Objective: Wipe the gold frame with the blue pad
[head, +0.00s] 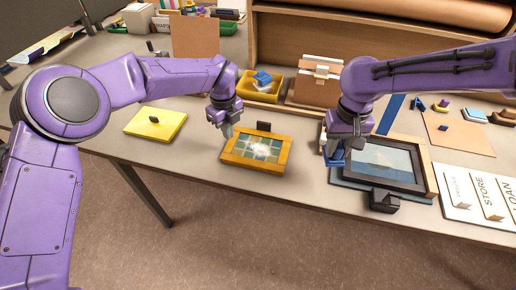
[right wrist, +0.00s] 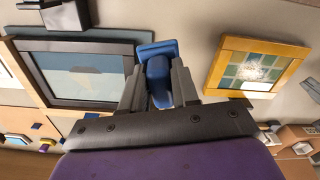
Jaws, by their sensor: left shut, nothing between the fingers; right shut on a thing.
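The gold frame (head: 256,152) lies flat on the table in the middle, with a whitish smudge on its green-tiled picture. It also shows at the upper right of the right wrist view (right wrist: 258,67). My left gripper (head: 228,134) is shut and empty just above the table, at the frame's upper left corner. My right gripper (head: 335,155) is shut on the blue pad (right wrist: 158,71), to the right of the gold frame and apart from it. The pad is beside the left edge of a dark-framed picture (head: 378,162); in the head view the gripper mostly hides it.
A yellow bin (head: 262,88) with blue and white items stands behind the gold frame. A label board (head: 480,197) reading STORE and LOAN lies at right. Bare table separates the yellow block and gold frame.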

